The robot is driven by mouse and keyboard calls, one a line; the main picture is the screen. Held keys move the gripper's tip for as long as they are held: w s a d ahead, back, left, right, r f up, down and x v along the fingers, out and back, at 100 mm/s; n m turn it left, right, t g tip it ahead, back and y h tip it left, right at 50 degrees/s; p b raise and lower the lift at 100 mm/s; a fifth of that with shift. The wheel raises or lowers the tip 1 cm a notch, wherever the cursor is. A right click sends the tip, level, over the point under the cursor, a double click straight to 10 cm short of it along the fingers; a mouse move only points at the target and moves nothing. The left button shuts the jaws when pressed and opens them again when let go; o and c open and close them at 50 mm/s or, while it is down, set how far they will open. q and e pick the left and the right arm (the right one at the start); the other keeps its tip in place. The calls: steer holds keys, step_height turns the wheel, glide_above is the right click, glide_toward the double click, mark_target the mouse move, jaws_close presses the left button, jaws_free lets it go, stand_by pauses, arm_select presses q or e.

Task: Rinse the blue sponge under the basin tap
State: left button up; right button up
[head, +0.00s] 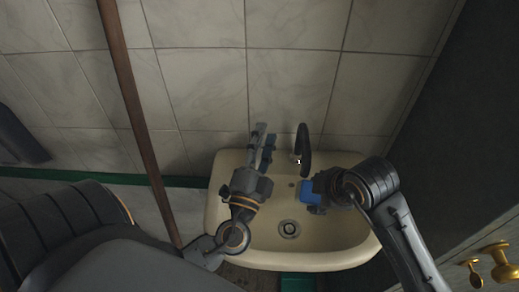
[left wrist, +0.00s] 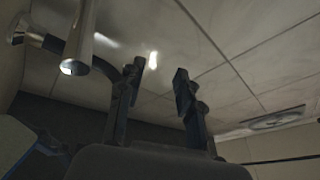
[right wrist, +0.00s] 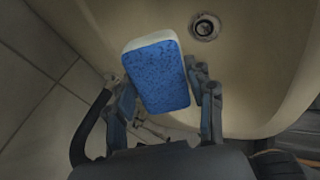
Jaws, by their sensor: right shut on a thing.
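The blue sponge (head: 310,191) is held in my right gripper (head: 318,192) over the basin; in the right wrist view the sponge (right wrist: 159,77) has a blue face and a pale edge, with a finger on each side. The basin tap (head: 303,150) is dark and curved and stands at the back of the cream basin (head: 345,258). The sponge is just in front of the spout; no water can be made out. My left gripper (head: 264,138) is open and empty, left of the tap. In the left wrist view its fingers (left wrist: 156,95) stand apart, close to the metal spout (left wrist: 80,42).
The drain (head: 289,229) is in the basin floor. A brown pole (head: 137,110) stands slanted at the left. The tiled wall (head: 200,80) is close behind the basin. Brass knobs (head: 495,252) are at the lower right.

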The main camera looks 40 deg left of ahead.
mark_target(259, 151)
arm_select(q)
steer(key=s+f+n+g, duration=0.1)
steer(key=f+n, duration=0.1)
steer(key=n, duration=0.2)
steer(key=s+f+n+g+y, duration=0.1)
steer(key=f+n+g, duration=0.1)
steer(key=n, duration=0.3)
steer(key=s+f+n+g+y, duration=0.1)
steer(key=f+n+g, duration=0.1)
steer(key=f+n, duration=0.2)
steer(key=shift+s+d, duration=0.3)
steer(key=shift+d, duration=0.1)
steer(key=x, duration=0.7)
steer(key=shift+a, duration=0.1)
jaws_close()
